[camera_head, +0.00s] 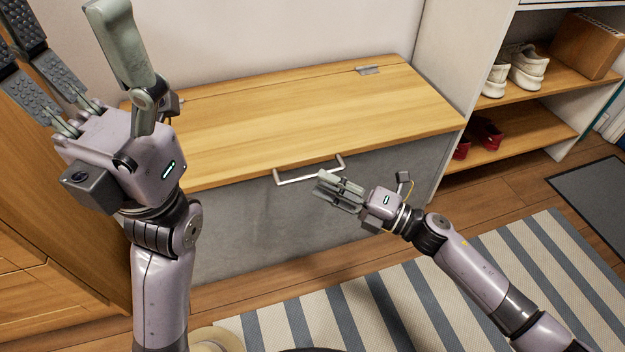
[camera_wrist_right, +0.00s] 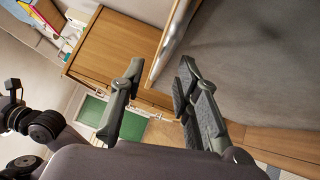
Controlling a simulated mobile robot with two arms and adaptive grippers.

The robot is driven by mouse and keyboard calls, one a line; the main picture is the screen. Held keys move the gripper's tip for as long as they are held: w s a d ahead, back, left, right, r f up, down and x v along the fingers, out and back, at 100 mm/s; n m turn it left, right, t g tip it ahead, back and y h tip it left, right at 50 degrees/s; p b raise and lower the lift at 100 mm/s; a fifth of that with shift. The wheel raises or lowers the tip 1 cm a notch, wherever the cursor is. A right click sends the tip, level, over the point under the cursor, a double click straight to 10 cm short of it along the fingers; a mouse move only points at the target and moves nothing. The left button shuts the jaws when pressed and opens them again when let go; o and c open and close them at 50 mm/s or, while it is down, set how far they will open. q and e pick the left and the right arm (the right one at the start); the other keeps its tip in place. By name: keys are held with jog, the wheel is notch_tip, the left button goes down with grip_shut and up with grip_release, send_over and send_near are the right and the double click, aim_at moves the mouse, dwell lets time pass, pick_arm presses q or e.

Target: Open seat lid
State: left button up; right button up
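The bench seat has a wooden lid (camera_head: 300,110) lying flat and closed on a grey box front (camera_head: 265,225). A silver bar handle (camera_head: 308,175) sits at the lid's front edge; a metal bar that looks like it (camera_wrist_right: 174,38) shows ahead of the fingers in the right wrist view. My right gripper (camera_head: 326,188) is just in front of the handle, to its lower right. Its fingers are apart in the wrist view (camera_wrist_right: 158,75), with nothing visibly held. My left gripper (camera_head: 65,15) is raised over the lid's left end, fingers spread wide and empty.
An open shelf (camera_head: 535,95) with white shoes (camera_head: 525,68), red shoes (camera_head: 487,133) and a brown box (camera_head: 585,45) stands right of the bench. A wooden cabinet (camera_head: 50,235) is at left. A striped rug (camera_head: 420,290) covers the floor in front.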

aim_at(313, 175)
jog(key=shift+b+x, duration=0.35)
jog(key=shift+x, duration=1.65)
jog(key=shift+c, duration=0.4)
grip_shut()
